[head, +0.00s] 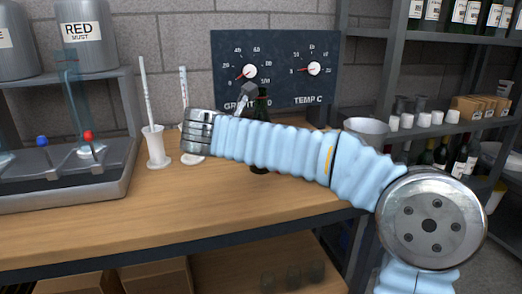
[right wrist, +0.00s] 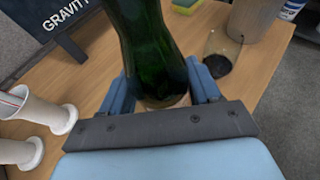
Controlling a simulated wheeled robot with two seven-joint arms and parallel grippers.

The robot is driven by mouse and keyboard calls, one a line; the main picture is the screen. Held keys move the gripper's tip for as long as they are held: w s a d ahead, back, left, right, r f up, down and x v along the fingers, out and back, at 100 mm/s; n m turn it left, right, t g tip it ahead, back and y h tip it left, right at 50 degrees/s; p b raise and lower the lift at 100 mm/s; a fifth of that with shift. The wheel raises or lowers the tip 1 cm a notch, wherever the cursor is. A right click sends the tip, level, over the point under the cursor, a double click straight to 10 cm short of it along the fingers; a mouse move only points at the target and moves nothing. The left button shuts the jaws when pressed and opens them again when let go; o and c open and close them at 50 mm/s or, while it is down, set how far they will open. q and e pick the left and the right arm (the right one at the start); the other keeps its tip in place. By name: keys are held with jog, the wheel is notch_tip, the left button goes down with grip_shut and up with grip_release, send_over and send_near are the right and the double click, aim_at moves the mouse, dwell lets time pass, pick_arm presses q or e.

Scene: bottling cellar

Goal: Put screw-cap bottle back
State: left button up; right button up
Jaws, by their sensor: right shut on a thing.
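A dark green glass bottle (head: 262,102) stands upright behind my right forearm in the head view. Its neck shows above the arm and a bit of its lower part shows below, over the wooden bench (head: 300,195). The arm hides its middle. In the right wrist view my right gripper (right wrist: 160,84) is shut on the bottle (right wrist: 148,45), with a blue finger on each side of its body. I cannot tell whether its base touches the bench. The bottle's cap cannot be made out clearly. My left gripper is not in view.
A gauge board (head: 275,68) stands behind the bottle. White cylinders (head: 154,148) stand left of the arm, beside a metal bottling station (head: 70,175). Shelves (head: 450,130) with bottles and boxes stand at right.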

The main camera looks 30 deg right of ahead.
jog(key=shift+w+d+f, duration=0.15)
jog(key=shift+f, duration=0.1)
jog(key=f, duration=0.2)
jog(key=shift+w+d+f, duration=0.2)
jog(key=shift+w+f, duration=0.1)
jog(key=shift+f, duration=0.55)
jog(key=shift+f+b, duration=0.15)
jog(key=shift+b, duration=0.2)
jog(key=o, duration=1.4)
